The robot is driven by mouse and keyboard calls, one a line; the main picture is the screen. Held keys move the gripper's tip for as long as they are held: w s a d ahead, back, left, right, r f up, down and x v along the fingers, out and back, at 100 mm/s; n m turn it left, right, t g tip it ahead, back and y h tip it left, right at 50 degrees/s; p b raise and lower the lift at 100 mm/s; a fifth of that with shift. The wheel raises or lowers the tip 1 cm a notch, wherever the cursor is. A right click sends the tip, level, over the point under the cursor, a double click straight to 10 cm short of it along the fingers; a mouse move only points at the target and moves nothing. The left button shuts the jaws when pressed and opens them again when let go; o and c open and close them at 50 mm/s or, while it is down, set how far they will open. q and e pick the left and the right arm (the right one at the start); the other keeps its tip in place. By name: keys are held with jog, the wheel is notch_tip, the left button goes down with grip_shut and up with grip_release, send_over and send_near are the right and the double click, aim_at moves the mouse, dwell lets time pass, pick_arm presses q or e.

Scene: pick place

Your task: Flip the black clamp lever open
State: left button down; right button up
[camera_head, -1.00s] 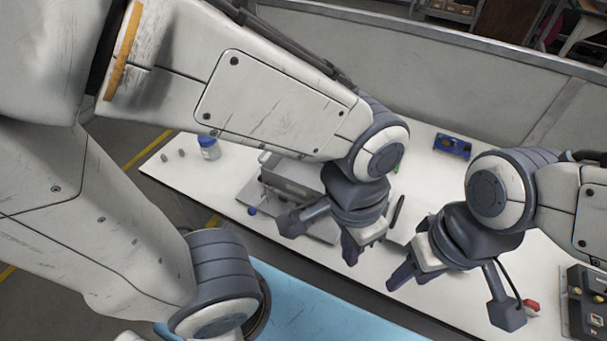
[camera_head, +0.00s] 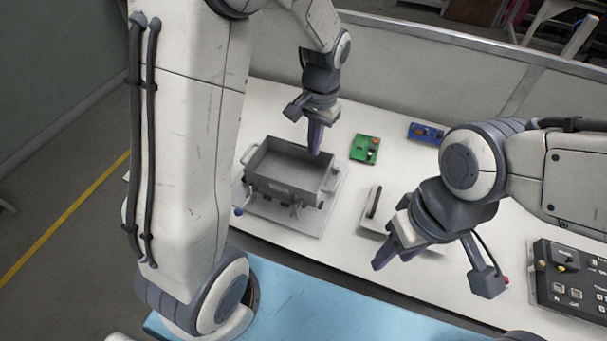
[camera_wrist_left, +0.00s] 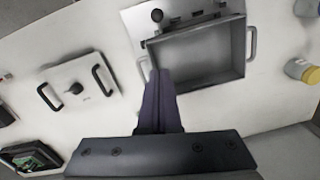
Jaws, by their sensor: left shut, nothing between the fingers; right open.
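A grey open-topped metal box (camera_head: 265,183) with side handles sits on a flat base plate, with small clamp parts on its front face. A dark ball knob (camera_wrist_left: 157,15) shows beside the box in the left wrist view, and a blue knob (camera_head: 238,211) at its front left corner in the head view. I cannot tell for sure which is the black clamp lever. My left gripper (camera_head: 315,150) is shut and empty, above the box's back right corner; its fingers (camera_wrist_left: 158,100) overlap the rim in the wrist view. My right gripper (camera_head: 392,248) is open and empty.
A light lid (camera_wrist_left: 95,95) with two black handles lies right of the box in the head view, partly hidden by my right gripper. Green (camera_head: 365,149) and blue (camera_head: 427,132) parts lie behind. A control panel (camera_head: 572,280) stands right. A bottle (camera_wrist_left: 302,70) is beyond the box.

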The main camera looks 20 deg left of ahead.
aim_at(297, 202)
pick_arm(q)
jog(key=shift+w+a+f, duration=0.1)
jog(key=s+a+f+p, duration=0.1)
jog(key=s+f, duration=0.3)
jog(key=f, duration=0.6)
jog(key=shift+s+a+f, duration=0.15)
jog(key=shift+f, duration=0.2)
